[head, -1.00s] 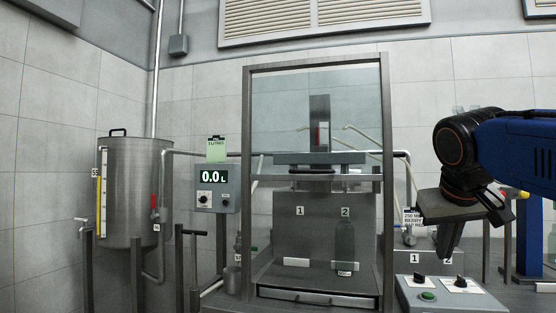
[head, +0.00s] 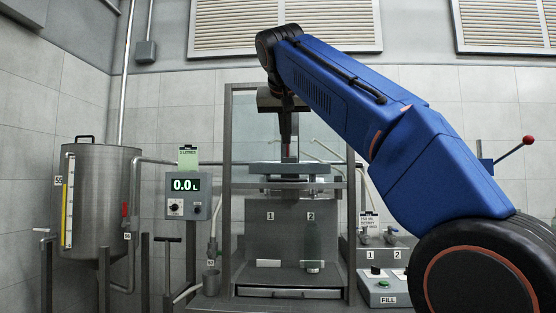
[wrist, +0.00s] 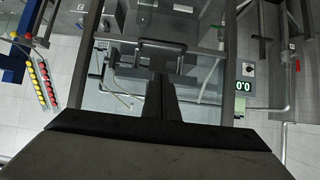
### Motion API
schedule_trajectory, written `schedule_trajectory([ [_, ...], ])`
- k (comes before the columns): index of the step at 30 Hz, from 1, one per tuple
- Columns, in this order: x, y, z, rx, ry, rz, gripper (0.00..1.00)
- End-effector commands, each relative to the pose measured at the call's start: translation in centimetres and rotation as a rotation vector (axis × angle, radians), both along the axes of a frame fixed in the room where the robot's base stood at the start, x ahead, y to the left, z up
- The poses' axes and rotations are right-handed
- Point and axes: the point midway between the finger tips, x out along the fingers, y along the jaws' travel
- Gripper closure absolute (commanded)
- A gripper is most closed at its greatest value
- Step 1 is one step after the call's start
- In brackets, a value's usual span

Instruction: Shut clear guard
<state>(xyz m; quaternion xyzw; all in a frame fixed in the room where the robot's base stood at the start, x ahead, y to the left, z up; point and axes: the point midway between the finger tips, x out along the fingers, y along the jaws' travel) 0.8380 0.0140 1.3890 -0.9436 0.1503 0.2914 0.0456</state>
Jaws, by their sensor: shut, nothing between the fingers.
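The clear guard (head: 258,130) is a glass pane in a grey metal frame at the front of the filling station in the head view. A horizontal rail (head: 243,184) crosses the frame at mid height, and the space below looks open. My gripper (head: 288,152) points down at the upper middle of the frame, in front of the pane or close above the rail; contact cannot be told. Its fingers are together and empty, and they also show in the wrist view (wrist: 161,82). My arm hides the frame's upper right.
A green bottle (head: 312,242) stands under number 2 inside the station. A steel tank (head: 95,200) and a display box (head: 186,194) reading 0.0 L stand left. A control box (head: 384,284) with a green button is at right.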

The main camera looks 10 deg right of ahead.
Motion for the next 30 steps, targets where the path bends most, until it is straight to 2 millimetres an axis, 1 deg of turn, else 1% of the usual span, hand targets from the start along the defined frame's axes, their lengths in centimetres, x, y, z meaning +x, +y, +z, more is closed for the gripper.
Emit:
schedule_trajectory([
  [5,1.6,-0.6,-1.2,0.000,0.002,-0.002,1.00],
  [18,7.7,-2.6,-5.7,-0.001,0.003,-0.001,1.00],
  [24,7.9,-2.7,-7.9,-0.001,0.002,0.001,1.00],
  [30,8.2,-2.7,-9.2,0.000,0.001,0.001,1.00],
])
